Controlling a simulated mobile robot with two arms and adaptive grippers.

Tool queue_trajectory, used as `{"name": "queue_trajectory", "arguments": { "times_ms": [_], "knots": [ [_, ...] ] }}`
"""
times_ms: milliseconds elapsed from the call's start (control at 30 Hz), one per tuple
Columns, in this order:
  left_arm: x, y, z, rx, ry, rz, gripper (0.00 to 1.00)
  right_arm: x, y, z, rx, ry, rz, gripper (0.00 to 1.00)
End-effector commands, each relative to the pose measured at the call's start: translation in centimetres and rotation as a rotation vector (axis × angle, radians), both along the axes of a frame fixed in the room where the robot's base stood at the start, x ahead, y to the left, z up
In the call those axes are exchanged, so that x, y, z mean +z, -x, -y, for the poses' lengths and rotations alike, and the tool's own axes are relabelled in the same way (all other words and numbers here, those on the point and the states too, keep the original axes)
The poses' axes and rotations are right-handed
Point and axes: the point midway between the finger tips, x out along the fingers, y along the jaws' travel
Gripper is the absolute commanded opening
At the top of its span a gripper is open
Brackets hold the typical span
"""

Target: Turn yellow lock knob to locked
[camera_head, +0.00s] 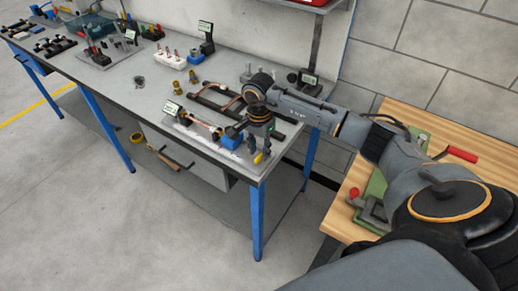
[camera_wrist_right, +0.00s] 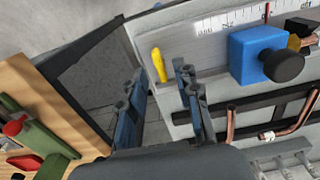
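The yellow lock knob (camera_head: 258,158) is a small elongated lever at the front right corner of the grey bench. In the right wrist view the yellow lock knob (camera_wrist_right: 159,65) lies between and just beyond my fingertips, pointing roughly along the view's vertical. My right gripper (camera_head: 261,146) points down close above it. In the wrist view my right gripper (camera_wrist_right: 159,74) has its two fingers spread with a clear gap; no contact with the knob can be made out. A blue block (camera_wrist_right: 256,52) with a black round knob (camera_wrist_right: 284,66) sits beside it. My left gripper is not in view.
A white ruler strip (camera_wrist_right: 228,20) runs beside the blue block. Bent copper tubes (camera_wrist_right: 300,115) rest on black bars close to my right gripper. A wooden table (camera_head: 455,135) with a green tool (camera_head: 376,187) stands to the right, past a gap.

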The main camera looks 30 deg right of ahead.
Motion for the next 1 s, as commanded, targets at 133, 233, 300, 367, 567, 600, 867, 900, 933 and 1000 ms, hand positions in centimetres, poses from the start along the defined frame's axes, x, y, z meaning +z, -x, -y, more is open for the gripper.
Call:
{"name": "queue_trajectory", "arguments": {
  "times_ms": [133,233,300,367,567,600,867,900,933,1000],
  "knots": [
    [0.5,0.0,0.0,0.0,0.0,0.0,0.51,-1.3,0.0,0.0,0.001,-0.001,-0.001,0.32],
    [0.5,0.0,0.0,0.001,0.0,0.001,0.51,-1.7,0.0,0.0,0.001,-0.001,0.0,0.32],
    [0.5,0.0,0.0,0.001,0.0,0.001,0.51,-1.8,0.0,0.0,0.001,0.0,0.001,0.32],
    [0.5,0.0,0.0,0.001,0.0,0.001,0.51,-1.8,0.0,0.0,0.001,0.0,0.001,0.32],
    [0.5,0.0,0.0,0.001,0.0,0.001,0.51,-1.8,0.0,0.0,0.001,0.0,0.001,0.16],
    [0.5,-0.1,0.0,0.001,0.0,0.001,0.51,-1.7,0.0,0.0,0.001,0.0,0.001,0.08],
    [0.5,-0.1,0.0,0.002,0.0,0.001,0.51,-1.7,0.0,0.0,-0.001,0.0,0.001,0.0],
    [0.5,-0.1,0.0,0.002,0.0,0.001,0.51,-1.7,0.0,0.0,-0.003,0.0,0.001,0.0],
    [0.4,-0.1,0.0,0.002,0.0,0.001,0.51,-1.7,0.0,0.0,-0.006,0.001,0.001,0.0],
    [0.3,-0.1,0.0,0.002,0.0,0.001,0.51,-1.8,0.0,0.0,-0.017,0.001,0.001,0.0]
  ]
}}
